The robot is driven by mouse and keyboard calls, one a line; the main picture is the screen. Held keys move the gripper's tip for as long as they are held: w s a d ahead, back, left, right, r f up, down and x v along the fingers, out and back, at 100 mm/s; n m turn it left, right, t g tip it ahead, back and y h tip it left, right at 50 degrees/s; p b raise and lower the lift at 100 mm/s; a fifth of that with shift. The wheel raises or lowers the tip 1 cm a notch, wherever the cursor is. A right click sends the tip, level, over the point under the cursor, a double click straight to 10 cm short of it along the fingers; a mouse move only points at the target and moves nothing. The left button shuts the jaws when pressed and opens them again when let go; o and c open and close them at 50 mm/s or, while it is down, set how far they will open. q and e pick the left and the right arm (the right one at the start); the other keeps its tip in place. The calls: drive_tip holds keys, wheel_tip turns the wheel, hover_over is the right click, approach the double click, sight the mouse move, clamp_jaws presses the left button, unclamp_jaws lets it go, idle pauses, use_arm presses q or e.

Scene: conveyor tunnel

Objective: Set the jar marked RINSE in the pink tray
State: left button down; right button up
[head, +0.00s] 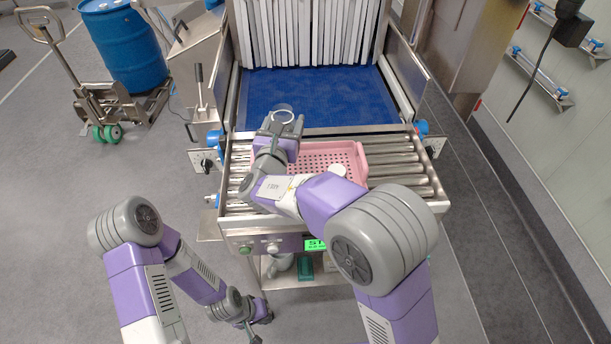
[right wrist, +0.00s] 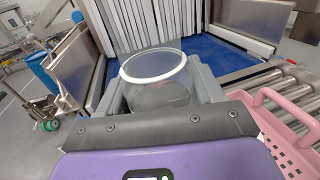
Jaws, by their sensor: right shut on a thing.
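A clear jar with a white rim (head: 283,115) is held in my right gripper (head: 278,140) above the rollers, at the left of the pink tray (head: 345,160). In the right wrist view the jar (right wrist: 155,85) is upright between the two grey fingers, and no marking on it is readable. The tray (right wrist: 285,135) shows at the right there, apart from the jar. In the head view its perforated floor shows empty, but my right arm hides its near left part. My left gripper (head: 256,324) hangs low before the conveyor, its fingers apart and empty.
The steel roller bed (head: 405,170) runs up to a blue belt (head: 315,95) and white strip curtain (head: 300,30) at the tunnel mouth. Metal side walls flank the belt. A blue drum (head: 122,45) and pallet truck stand at the left. Rollers right of the tray are bare.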

drive_tip(key=f, duration=0.5)
drive_tip(key=shift+s+f+b, duration=0.25)
drive_tip(key=shift+b, duration=0.1)
drive_tip(key=shift+w+f, duration=0.15)
drive_tip(key=shift+f, duration=0.1)
wheel_tip(320, 180, down, 3)
drive_tip(key=shift+f+b, duration=0.3)
drive_tip(key=shift+f, duration=0.1)
drive_tip(key=shift+f, duration=0.1)
drive_tip(key=o, duration=1.5)
